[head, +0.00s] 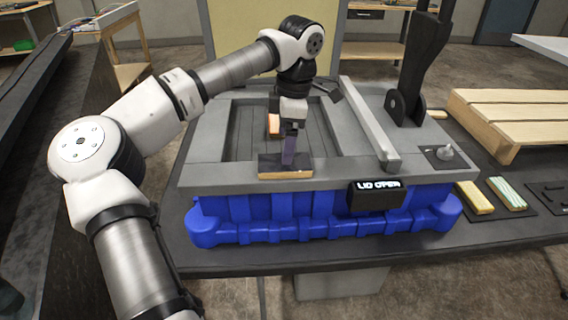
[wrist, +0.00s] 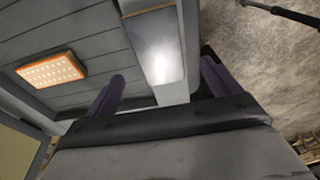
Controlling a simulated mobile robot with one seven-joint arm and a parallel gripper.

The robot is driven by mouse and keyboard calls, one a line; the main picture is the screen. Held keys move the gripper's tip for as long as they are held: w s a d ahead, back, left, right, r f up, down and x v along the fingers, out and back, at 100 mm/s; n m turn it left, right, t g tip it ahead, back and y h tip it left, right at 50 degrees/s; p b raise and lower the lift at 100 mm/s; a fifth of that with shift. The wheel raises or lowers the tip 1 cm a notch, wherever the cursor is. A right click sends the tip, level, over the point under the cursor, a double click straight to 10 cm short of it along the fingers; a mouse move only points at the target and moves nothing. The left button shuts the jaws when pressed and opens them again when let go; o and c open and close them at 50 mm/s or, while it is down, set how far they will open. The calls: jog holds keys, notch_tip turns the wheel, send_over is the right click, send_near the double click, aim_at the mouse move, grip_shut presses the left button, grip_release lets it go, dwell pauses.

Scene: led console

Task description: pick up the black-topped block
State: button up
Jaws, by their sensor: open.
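The black-topped block (head: 268,166) is a long wooden piece with a dark top. It lies on the front rim of the grey console in the head view. In the wrist view the block (wrist: 154,40) has a shiny dark top with a bright glare and brown wooden edges. My gripper (head: 290,161) points down over the block, its purple fingers hiding part of it. In the wrist view my gripper (wrist: 161,72) is open, with one finger on either side of the block's near end. I cannot tell whether a finger touches it.
The console (head: 222,182) sits on a blue base (head: 270,208). An orange-edged lit piece (wrist: 52,68) lies in its recess. A grey bar (head: 365,125) and black upright (head: 420,60) stand right. A "LID OPEN" display (head: 378,196) is in front. Yellow (head: 474,197) and striped (head: 507,193) blocks lie right.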

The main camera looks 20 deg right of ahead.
jog(key=shift+f+p, duration=0.9)
jog(key=shift+f, duration=1.85)
jog(key=shift+c, duration=0.4)
jog(key=c, duration=1)
jog(key=shift+c, duration=0.2)
jog(key=shift+r, duration=0.15)
